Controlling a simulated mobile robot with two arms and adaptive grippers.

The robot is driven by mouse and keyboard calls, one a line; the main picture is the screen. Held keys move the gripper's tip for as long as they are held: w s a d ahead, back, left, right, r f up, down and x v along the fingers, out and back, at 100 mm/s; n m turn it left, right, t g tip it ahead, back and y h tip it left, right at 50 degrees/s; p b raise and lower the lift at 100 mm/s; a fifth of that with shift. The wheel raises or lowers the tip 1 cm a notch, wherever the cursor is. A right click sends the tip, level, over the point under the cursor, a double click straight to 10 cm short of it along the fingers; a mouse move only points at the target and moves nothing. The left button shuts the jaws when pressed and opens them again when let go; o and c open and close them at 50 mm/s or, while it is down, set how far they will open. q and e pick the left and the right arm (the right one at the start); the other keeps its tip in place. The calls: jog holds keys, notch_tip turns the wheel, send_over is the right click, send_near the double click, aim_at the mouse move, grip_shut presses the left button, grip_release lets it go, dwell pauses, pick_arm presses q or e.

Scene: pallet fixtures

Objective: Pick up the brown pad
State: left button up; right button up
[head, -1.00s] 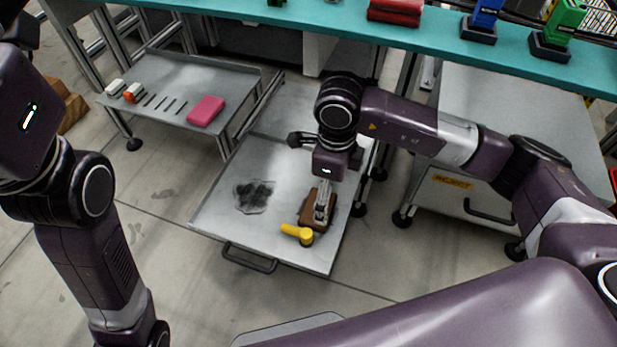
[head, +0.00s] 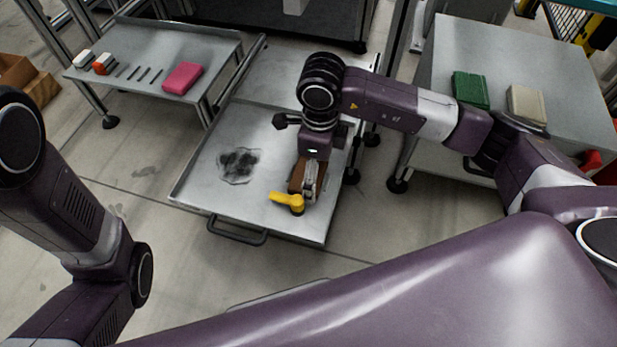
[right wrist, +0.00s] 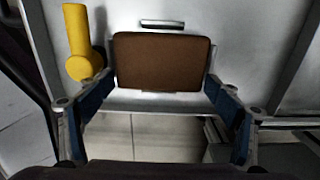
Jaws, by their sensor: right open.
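The brown pad (head: 296,184) lies on the grey metal tray table (head: 265,160), near its front right corner. My right gripper (head: 310,188) is over the pad, pointing down, and hides part of it in the head view. In the right wrist view the brown pad (right wrist: 163,62) sits between the open fingers of the right gripper (right wrist: 157,85), with one fingertip close to each side. I cannot tell whether the fingertips touch it. My left arm shows at the left, but its gripper is out of view.
A yellow handle-like piece (head: 287,200) lies right beside the pad; it also shows in the right wrist view (right wrist: 77,40). A dark stain (head: 239,164) marks the tray. A side shelf holds a pink pad (head: 183,77). Green (head: 470,90) and beige (head: 526,104) pads lie on the right cabinet.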

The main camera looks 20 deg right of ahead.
jog(key=c, duration=0.8)
